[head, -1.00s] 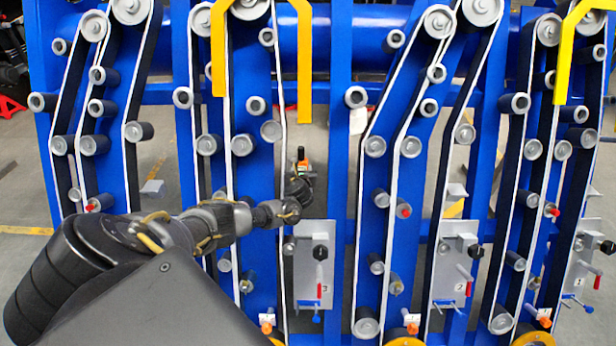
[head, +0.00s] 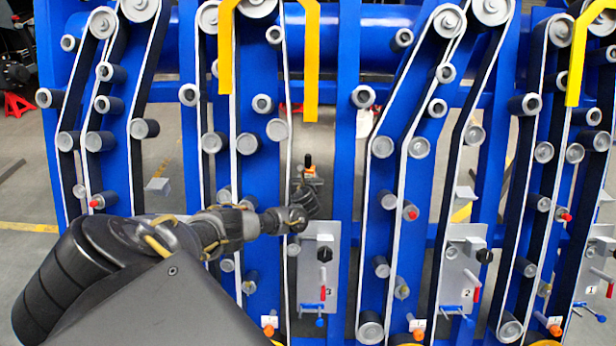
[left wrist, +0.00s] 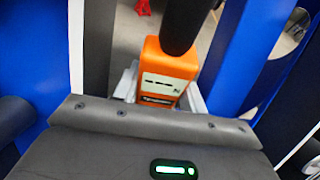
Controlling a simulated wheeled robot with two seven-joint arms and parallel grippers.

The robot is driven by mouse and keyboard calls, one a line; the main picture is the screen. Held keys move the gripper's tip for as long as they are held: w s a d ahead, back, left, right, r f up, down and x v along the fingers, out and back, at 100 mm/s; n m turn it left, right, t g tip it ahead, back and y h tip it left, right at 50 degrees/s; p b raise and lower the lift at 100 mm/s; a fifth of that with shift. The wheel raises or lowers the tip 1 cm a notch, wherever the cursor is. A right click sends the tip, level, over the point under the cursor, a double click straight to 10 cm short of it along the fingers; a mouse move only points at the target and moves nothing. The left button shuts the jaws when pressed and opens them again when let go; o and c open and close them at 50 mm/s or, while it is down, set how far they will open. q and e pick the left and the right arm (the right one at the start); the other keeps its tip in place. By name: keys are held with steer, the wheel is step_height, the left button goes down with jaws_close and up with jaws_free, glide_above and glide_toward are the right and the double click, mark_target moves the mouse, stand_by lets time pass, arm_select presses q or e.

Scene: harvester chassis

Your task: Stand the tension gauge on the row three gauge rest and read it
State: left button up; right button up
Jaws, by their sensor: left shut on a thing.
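The tension gauge is an orange block with a pale panel and a thick black upper part. In the left wrist view the gauge (left wrist: 168,72) is just beyond my dark gripper body. In the head view the gauge (head: 309,170) shows small and upright above the plate marked 3. My left gripper (head: 304,194) is shut on it; its fingertips are not clear. My right gripper is not in view.
The row three plate (head: 316,290) carries a black knob (head: 324,254) and a red-handled lever (head: 323,282) just below my gripper. Blue frame posts (head: 343,200) and belts over grey rollers stand on both sides. A yellow bracket (head: 311,70) hangs above.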

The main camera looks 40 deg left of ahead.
arm_select(q)
steer(key=shift+f, duration=0.35)
steer(key=o, duration=1.1)
steer(key=v, duration=1.1)
steer(key=shift+w, duration=0.1)
